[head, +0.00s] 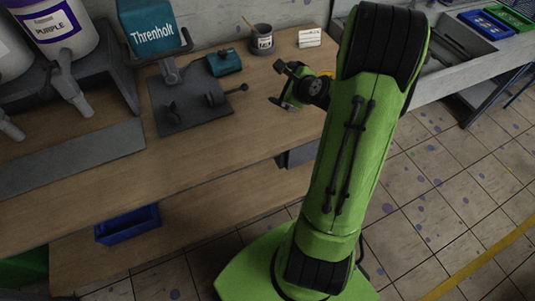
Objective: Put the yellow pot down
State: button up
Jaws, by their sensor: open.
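My green arm reaches over the wooden workbench (235,120), and my gripper (284,93) is low over the bench's right part, open. A small yellow patch (328,73) shows just right of my gripper, mostly hidden behind my arm. It may be part of the yellow pot, but I cannot tell its shape or whether it rests on the bench. I cannot tell whether the gripper touches it.
A grey plate with a teal block (224,62) lies left of my gripper. A dark pot (263,39) and a white card (309,38) stand behind. A Threnholt box (152,32) and purple-labelled tub (55,25) stand left. The bench front is clear.

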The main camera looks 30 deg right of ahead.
jog(key=s+a+r+n+g+y, duration=0.15)
jog(key=s+a+r+n, duration=0.25)
jog(key=a+n, duration=0.45)
jog(key=s+a+r+n+g+y, duration=0.1)
jog(key=s+a+r+n+g, duration=0.15)
jog(key=a+r+n, duration=0.45)
jog(key=s+a+n+g, duration=0.1)
jog(key=s+a+n, duration=0.2)
jog(key=s+n, duration=0.3)
jog(key=s+a+n+g+h, duration=0.1)
jog(key=s+a+n, duration=0.3)
jog(key=s, duration=0.7)
jog(key=shift+s+a+n, duration=0.15)
jog(key=shift+a+n, duration=0.05)
jog(key=shift+n, duration=1.05)
jog(key=shift+f, duration=0.1)
jog(key=shift+s, duration=0.1)
